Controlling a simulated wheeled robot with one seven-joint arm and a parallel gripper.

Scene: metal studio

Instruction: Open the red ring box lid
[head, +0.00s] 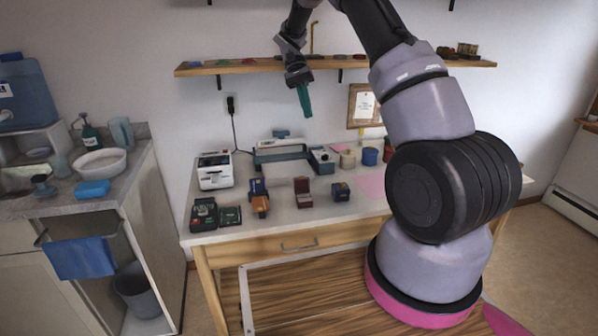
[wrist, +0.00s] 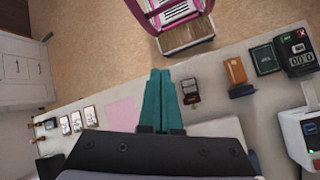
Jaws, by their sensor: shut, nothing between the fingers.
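The red ring box (head: 303,190) is a small dark red box standing on the worktable, near the middle of its front half. Its lid appears to stand raised at the back, with a paler inside showing in front. It also shows small in the wrist view (wrist: 190,91), just right of my fingertips. My gripper (head: 305,114) has teal fingers pressed together and empty. It hangs high above the back of the table, near the wall shelf, well apart from the box. The fingers also show in the wrist view (wrist: 160,74), pointing up the picture.
Dark cases (head: 204,214) sit at the left front corner, with a white machine (head: 215,171) behind. The wall shelf (head: 240,67) is close to my gripper.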

